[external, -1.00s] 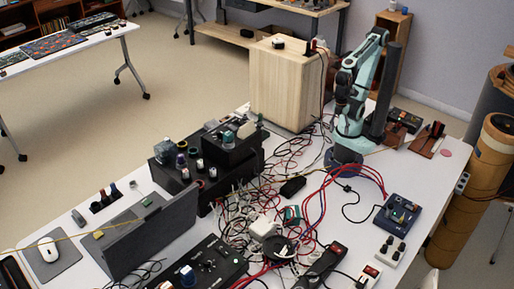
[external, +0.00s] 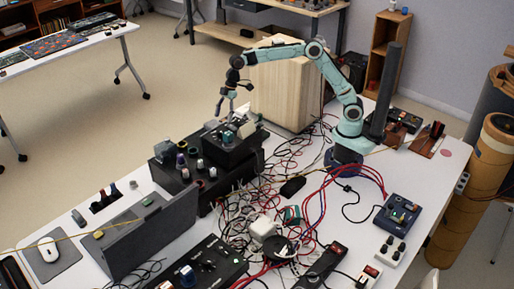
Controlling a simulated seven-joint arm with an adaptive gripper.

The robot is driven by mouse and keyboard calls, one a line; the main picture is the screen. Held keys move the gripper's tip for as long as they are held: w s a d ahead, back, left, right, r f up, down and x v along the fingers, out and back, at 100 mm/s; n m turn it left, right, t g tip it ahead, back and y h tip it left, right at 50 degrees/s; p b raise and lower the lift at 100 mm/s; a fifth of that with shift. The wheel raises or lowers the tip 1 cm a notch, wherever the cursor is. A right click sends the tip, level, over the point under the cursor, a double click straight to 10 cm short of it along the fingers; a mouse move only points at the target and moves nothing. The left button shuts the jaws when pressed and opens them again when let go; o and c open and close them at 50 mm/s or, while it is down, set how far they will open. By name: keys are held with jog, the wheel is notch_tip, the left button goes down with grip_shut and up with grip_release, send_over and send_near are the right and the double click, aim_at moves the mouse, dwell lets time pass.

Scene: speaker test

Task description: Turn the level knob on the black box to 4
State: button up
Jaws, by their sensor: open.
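Black boxes with several knobs stand on the white table, left of my arm's base. A smaller black box (external: 222,150) with several knobs sits on top of a larger, longer black box (external: 206,190). I cannot read any label or scale, so I cannot tell which knob is the level knob or where it points. My gripper (external: 221,110) is open and points down, a little above the smaller box's knobs. It looks empty and apart from them, though the small view leaves the exact gap unclear.
A tall wooden speaker cabinet (external: 287,88) stands behind the boxes, close to my arm. Tangled red and black cables (external: 285,165) cover the middle of the table. A dark upright panel (external: 155,235) stands at front left. A blue box (external: 397,214) lies at right.

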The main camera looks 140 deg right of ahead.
aim_at(220, 131)
jog(key=x, duration=0.6)
jog(key=shift+a, duration=0.1)
grip_shut()
